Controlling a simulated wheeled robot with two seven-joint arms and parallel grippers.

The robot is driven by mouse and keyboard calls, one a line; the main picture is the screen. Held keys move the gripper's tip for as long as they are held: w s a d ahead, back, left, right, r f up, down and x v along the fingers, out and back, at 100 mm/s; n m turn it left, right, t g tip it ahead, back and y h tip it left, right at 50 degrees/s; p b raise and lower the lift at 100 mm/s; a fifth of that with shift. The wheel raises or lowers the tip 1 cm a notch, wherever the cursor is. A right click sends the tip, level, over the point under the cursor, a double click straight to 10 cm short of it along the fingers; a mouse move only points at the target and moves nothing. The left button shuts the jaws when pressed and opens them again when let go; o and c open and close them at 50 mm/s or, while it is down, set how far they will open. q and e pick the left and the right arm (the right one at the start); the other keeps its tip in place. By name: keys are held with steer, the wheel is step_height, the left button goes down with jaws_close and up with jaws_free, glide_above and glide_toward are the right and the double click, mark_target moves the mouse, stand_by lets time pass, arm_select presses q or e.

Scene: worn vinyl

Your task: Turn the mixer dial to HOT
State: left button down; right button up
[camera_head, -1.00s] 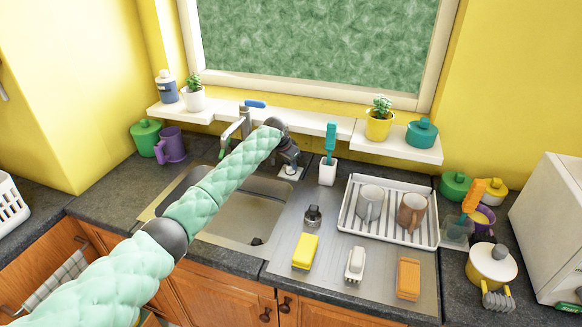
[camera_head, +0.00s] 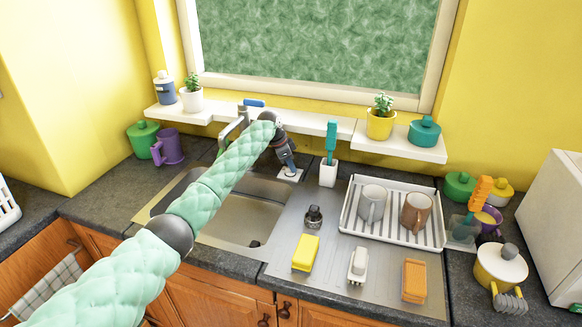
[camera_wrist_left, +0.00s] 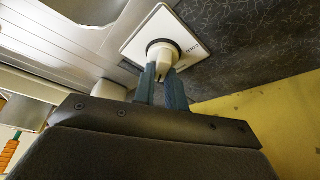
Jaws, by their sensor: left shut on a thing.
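The mixer dial (camera_wrist_left: 160,54) is a white knob with a dark ring on a square white plate (camera_wrist_left: 190,40), which also shows in the head view (camera_head: 290,175) behind the sink's right corner. My left gripper (camera_wrist_left: 162,78) is shut on the dial, one finger on each side. In the head view my left gripper (camera_head: 289,164) points down at the plate. The dial itself is mostly hidden there. My right gripper is not in view.
The faucet (camera_head: 243,118) with a blue lever stands left of my gripper. A white holder (camera_head: 328,174) with a teal brush stands close on the right. The dish rack (camera_head: 348,222) holds two mugs. A window ledge (camera_head: 300,123) runs behind.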

arm_select(q)
steer(key=shift+a+r, duration=0.1)
steer(key=c, duration=1.4)
jaws_free()
steer(key=shift+c, duration=0.2)
